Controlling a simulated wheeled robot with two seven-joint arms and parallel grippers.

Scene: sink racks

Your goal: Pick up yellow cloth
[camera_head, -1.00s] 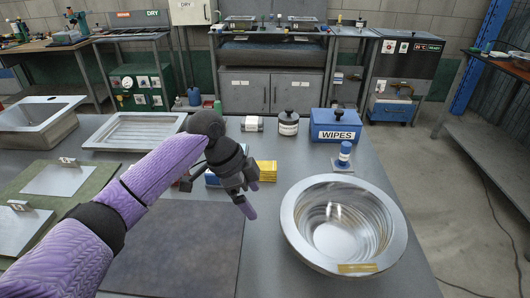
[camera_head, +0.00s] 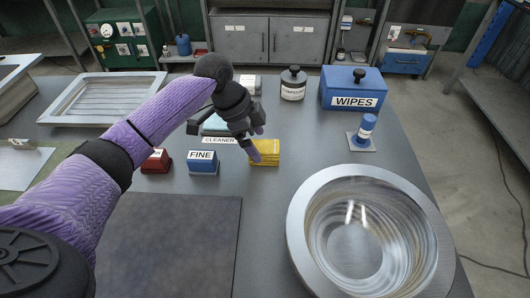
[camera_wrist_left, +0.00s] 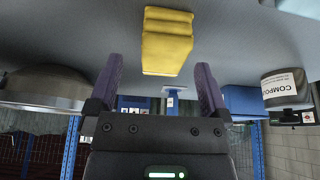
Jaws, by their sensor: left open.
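The yellow cloth (camera_head: 265,151) is a folded stack lying on the grey table, left of and behind the round metal bowl. In the left wrist view the cloth (camera_wrist_left: 167,40) sits ahead of the jaws, centred between the two fingers. My left gripper (camera_head: 256,143) is open and empty, with its fingers over or beside the cloth's left side in the head view. The gap between the fingers (camera_wrist_left: 160,85) holds nothing. Part of the cloth's left edge is hidden by the gripper. My right gripper is not in view.
The metal bowl (camera_head: 302,225) stands at the front right. A blue block marked FINE (camera_head: 203,167) and a red block (camera_head: 156,165) lie left of the cloth. A blue WIPES box (camera_head: 338,91), a jar (camera_head: 293,90) and a blue-topped stand (camera_head: 365,131) are behind.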

